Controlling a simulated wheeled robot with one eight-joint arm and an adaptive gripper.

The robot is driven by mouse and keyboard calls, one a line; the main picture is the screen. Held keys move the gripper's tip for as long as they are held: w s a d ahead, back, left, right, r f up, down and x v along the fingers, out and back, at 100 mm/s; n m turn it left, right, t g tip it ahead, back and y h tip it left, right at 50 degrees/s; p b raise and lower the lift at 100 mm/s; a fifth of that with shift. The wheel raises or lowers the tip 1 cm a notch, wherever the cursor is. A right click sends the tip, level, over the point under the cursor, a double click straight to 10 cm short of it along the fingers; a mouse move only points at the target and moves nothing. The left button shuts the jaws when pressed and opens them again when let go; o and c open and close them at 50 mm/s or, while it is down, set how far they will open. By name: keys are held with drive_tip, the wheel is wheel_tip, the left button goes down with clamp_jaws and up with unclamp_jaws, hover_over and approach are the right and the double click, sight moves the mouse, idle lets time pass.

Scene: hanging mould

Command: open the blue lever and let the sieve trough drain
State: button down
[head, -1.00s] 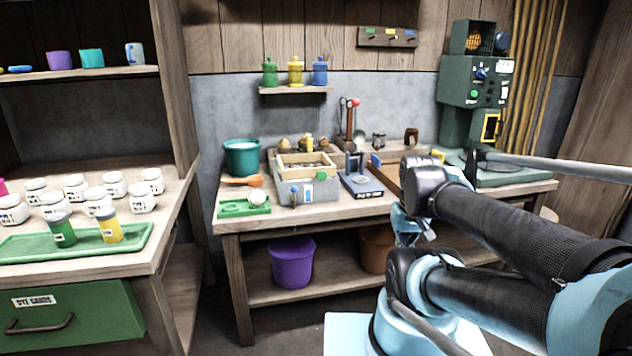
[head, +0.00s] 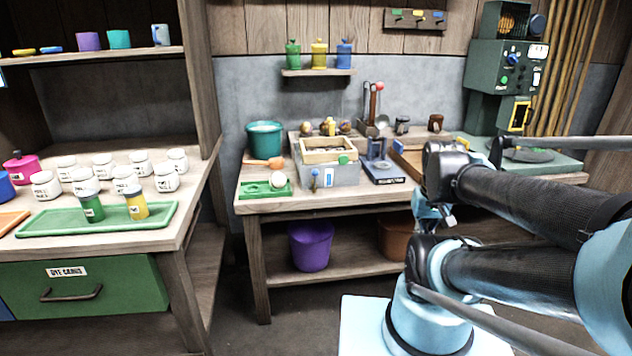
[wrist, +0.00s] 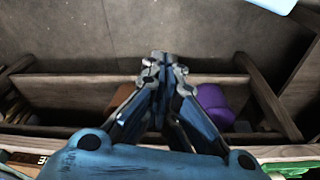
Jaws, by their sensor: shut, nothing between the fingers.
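The sieve trough (head: 345,175) is a grey box on the middle bench, with a wooden-framed sieve (head: 328,156) on top. A small blue lever (head: 315,174) stands upright at its front left. I cannot tell whether any water is in the trough. My gripper (head: 436,217) hangs in front of the bench, right of the trough, apart from it and partly covered by my arm. In the wrist view my gripper (wrist: 162,62) is shut and empty, over the floor and lower shelf. The trough and lever are not clearly visible there.
A teal bucket (head: 265,139) and a green tray (head: 266,190) stand left of the trough. A blue stand (head: 383,172) is close on its right. A purple bucket (head: 311,245) sits on the lower shelf. The left table (head: 60,240) holds several white jars. The floor between is free.

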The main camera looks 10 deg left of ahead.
drive_tip(key=c, duration=2.4)
unclamp_jaws()
drive_tip(key=c, duration=1.9)
unclamp_jaws()
drive_tip(key=shift+s+r, duration=0.2)
drive_tip(key=o, duration=0.5)
drive_tip(key=shift+w+a+r+n, duration=0.25)
drive_tip(key=shift+r+n, duration=0.1)
drive_tip(key=shift+r, duration=0.25)
drive_tip(key=shift+w+a+r+n, duration=0.1)
drive_tip(key=shift+w+r+n, duration=0.2)
drive_tip(key=shift+r, duration=0.25)
wheel_tip(320, 180, up, 18)
drive_tip(key=n+y, duration=0.1)
drive_tip(key=n, duration=2.1)
hover_over(315, 172)
drive_tip(key=s+d, duration=0.1)
drive_tip(key=s, duration=0.1)
drive_tip(key=x, duration=1.7)
drive_tip(key=shift+d+f, duration=0.2)
drive_tip(key=shift+f, duration=0.05)
